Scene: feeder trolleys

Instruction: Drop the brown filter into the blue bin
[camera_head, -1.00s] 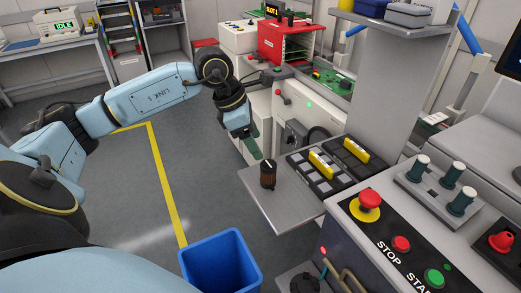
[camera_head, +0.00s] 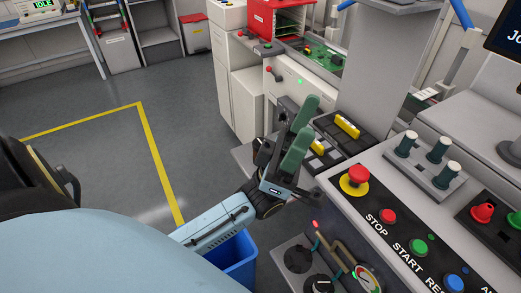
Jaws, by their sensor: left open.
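A small dark brown cylinder, which looks like the brown filter (camera_head: 262,153), stands on the grey shelf (camera_head: 240,156) beside my left gripper. My left gripper (camera_head: 306,117) is open, with its two green fingers pointing up and away over the shelf area. Its body is close to the filter in the picture and hides part of it; I cannot tell whether they touch. The blue bin (camera_head: 240,272) is on the floor below, partly covered by my left forearm. My right gripper is out of view.
Black trays with yellow handles (camera_head: 347,124) lie right of the gripper. The control panel (camera_head: 390,258) with a red emergency button (camera_head: 357,175) is close on the right. A gauge and knobs sit at the bottom. The floor left of the yellow line (camera_head: 155,160) is clear.

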